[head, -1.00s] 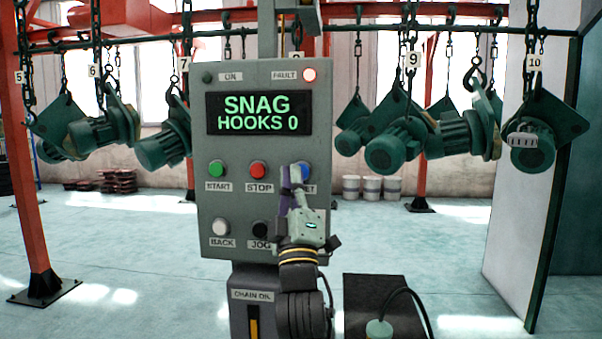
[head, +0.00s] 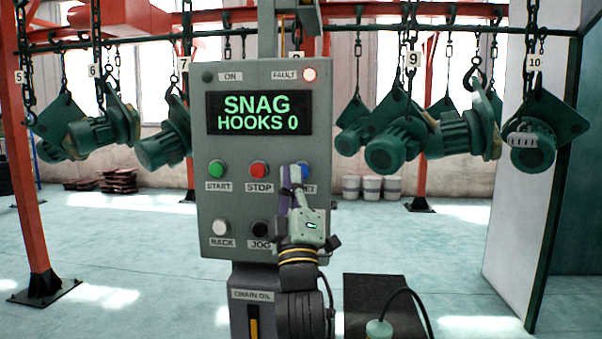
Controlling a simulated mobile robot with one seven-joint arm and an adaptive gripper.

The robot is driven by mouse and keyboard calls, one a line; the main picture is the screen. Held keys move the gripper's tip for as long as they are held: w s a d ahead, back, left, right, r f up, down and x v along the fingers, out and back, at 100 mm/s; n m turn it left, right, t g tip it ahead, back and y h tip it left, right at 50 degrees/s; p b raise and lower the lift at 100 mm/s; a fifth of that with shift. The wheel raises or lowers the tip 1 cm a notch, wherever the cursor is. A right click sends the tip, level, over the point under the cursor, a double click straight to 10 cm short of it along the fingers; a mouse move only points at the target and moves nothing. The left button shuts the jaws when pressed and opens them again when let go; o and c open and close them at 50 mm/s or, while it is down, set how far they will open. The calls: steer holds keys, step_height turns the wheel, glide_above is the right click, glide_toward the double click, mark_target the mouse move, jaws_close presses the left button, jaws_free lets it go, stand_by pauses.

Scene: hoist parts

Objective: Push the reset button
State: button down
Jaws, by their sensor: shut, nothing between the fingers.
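The blue reset button (head: 304,171) sits at the right of the upper button row on the grey control panel (head: 210,245). Only its right part shows, and its label is mostly covered. My gripper (head: 292,171) is shut and empty, in front of the button, with its fingertips overlapping the button's left part. I cannot tell whether the tips touch it. The display (head: 258,113) reads "SNAG HOOKS 0".
The green start button (head: 216,169) and red stop button (head: 258,170) are left of my gripper. The white back button (head: 220,227) and black jog button (head: 260,229) are below. Green motors (head: 398,145) hang from chains behind.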

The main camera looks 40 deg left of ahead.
steer(key=shift+w+a, duration=0.2)
steer(key=shift+w, duration=0.2)
steer(key=shift+w+a, duration=0.2)
steer(key=shift+w, duration=0.15)
stand_by(0.8)
steer(key=shift+s, duration=0.1)
steer(key=shift+s+d, duration=0.4)
steer(key=shift+s, duration=0.25)
steer(key=shift+s+d+b, duration=0.1)
steer(key=shift+s+d, duration=0.35)
steer(key=shift+s, duration=0.25)
steer(key=shift+s+d+b, duration=0.1)
steer(key=shift+s+d, duration=0.35)
steer(key=shift+s, duration=0.25)
steer(key=shift+s+d+b, duration=0.1)
steer(key=shift+s+d, duration=0.35)
steer(key=shift+s, duration=0.25)
